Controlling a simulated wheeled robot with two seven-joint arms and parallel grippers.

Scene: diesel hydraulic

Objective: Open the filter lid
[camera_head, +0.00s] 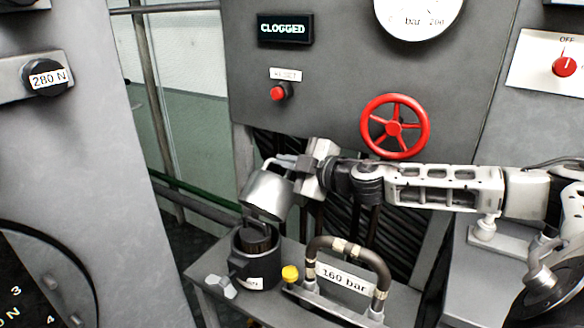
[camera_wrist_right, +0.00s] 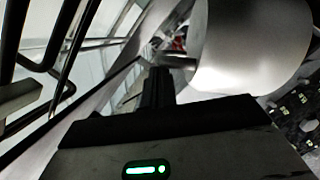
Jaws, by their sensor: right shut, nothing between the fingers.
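The filter lid (camera_head: 267,194) is a silvery metal cup with a thin handle on top. It is tilted and raised above the dark filter housing (camera_head: 256,272), whose ribbed dark insert (camera_head: 257,238) shows in the open top. My right gripper (camera_head: 285,161) comes from the right and is at the lid's handle, shut with nothing between its fingers. Whether it touches the handle I cannot tell. In the right wrist view the lid (camera_wrist_right: 250,45) fills the upper right, just beyond the dark fingers (camera_wrist_right: 160,85). My left gripper is not in view.
A curved hose (camera_head: 350,249) with a "160 bar" label and a yellow knob (camera_head: 290,273) stand right of the housing. Above are a red handwheel (camera_head: 395,127), a red button (camera_head: 278,92) and a display (camera_head: 284,29) reading "CLOGGED". A grey cabinet (camera_head: 90,150) stands left.

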